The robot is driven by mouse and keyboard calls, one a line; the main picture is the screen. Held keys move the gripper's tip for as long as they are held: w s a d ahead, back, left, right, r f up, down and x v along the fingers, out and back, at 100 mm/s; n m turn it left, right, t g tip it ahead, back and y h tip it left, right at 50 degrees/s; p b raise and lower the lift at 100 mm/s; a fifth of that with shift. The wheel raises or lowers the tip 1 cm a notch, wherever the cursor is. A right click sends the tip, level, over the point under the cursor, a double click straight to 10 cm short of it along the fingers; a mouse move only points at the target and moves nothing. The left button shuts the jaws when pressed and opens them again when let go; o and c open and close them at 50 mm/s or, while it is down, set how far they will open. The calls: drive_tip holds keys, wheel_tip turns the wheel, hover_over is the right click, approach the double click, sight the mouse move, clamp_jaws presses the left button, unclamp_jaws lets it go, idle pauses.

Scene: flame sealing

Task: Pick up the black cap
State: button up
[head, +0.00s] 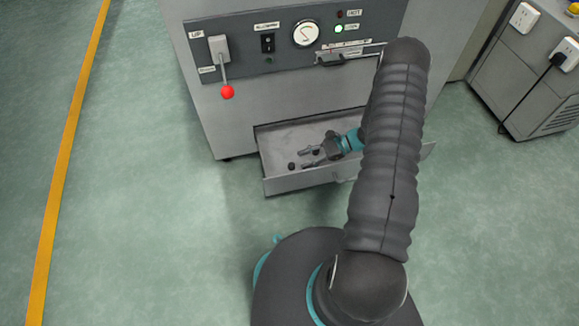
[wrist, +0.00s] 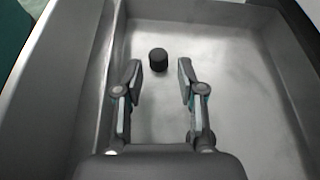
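The black cap (wrist: 158,60) is a small dark cylinder standing on the floor of the open grey drawer. In the wrist view it lies just beyond my fingertips, roughly midway between them, with clear space on both sides. My gripper (wrist: 159,77) is open and empty, its two fingers spread wide. In the head view the cap (head: 291,166) is in the left part of the drawer, just left of my gripper (head: 305,157), which reaches in from the right. Nothing hides the cap in either view.
The drawer (head: 300,183) has raised walls around my gripper; its wall (wrist: 93,100) runs close on the left in the wrist view. The grey machine (head: 215,115) above it has a red-knobbed lever (head: 227,92). My arm hides part of the drawer.

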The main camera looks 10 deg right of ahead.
sight(293, 165)
drive_tip(key=x, duration=0.4)
drive_tip(key=shift+s+a+f, duration=0.1)
drive_tip(key=shift+a+f, duration=0.15)
drive_tip(key=shift+f, duration=0.05)
drive_tip(key=shift+c, duration=0.2)
drive_tip(key=c, duration=0.5)
drive_tip(key=shift+r, duration=0.15)
